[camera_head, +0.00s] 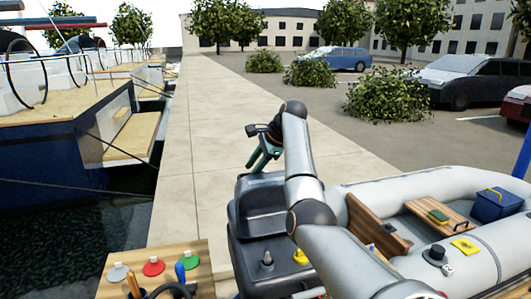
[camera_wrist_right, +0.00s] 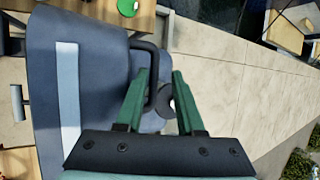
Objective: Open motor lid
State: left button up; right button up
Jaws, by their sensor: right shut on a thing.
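The motor (camera_head: 240,255) stands at the middle bottom of the head view. Its dark grey lid (camera_head: 262,190) is tilted up at the far side, with its hollow inner face toward me. A grey part and a yellow cap show uncovered on the motor. My right gripper (camera_head: 259,158) is at the top edge of the lid. In the right wrist view, the lid (camera_wrist_right: 45,70) shows its blue-grey outside with a white stripe. There the green fingers of my right gripper (camera_wrist_right: 162,76) are shut on its black handle (camera_wrist_right: 153,60). My left gripper is in neither view.
A wooden table (camera_head: 190,265) with red, green and white knobs stands at bottom left. A grey inflatable boat (camera_head: 480,185) with a blue box (camera_head: 497,204) lies at right. The paved quay (camera_head: 215,130) beyond the lid is clear; water is at left.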

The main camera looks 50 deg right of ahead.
jog(key=v, duration=1)
jog(key=shift+s+b, duration=0.15)
jog(key=shift+b, duration=0.2)
jog(key=shift+f, duration=0.1)
